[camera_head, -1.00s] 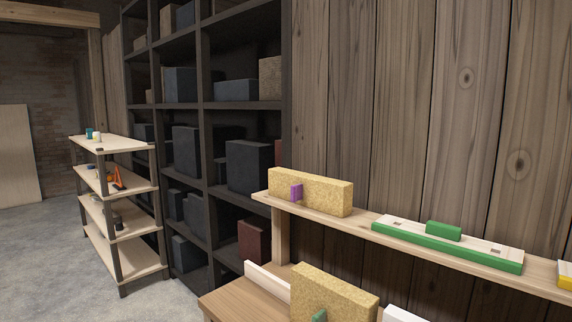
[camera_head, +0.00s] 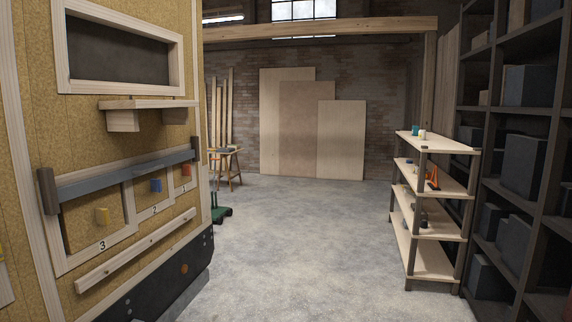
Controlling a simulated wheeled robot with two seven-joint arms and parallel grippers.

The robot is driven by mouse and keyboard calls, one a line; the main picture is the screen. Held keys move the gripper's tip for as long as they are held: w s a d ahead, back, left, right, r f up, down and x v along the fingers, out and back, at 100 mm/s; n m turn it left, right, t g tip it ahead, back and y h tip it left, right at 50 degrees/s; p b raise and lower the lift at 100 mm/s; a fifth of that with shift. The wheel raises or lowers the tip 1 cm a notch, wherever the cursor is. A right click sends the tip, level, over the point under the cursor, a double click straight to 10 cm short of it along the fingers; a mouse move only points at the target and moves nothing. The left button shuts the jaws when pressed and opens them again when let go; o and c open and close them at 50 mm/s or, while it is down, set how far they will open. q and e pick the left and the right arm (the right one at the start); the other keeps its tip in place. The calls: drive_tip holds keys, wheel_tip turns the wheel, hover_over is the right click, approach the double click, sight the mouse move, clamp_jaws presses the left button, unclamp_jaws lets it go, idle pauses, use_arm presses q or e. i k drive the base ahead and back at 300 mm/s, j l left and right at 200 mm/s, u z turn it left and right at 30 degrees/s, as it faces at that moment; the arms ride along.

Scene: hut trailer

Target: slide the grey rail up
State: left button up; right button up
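The grey rail (camera_head: 122,174) is a blue-grey bar on the tan trailer wall (camera_head: 30,105) at the left. It runs across the top of a white-framed panel, with a dark block at each end. Neither of my grippers shows in the head view.
A light wood shelf unit (camera_head: 436,196) with small items stands at the right, beside dark shelving (camera_head: 505,215) with boxes. The concrete floor (camera_head: 300,255) between it and the trailer is clear. Wood panels (camera_head: 298,130) lean on the back wall.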

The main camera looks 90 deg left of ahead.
sight(74, 191)
drive_tip(key=u, duration=3.65)
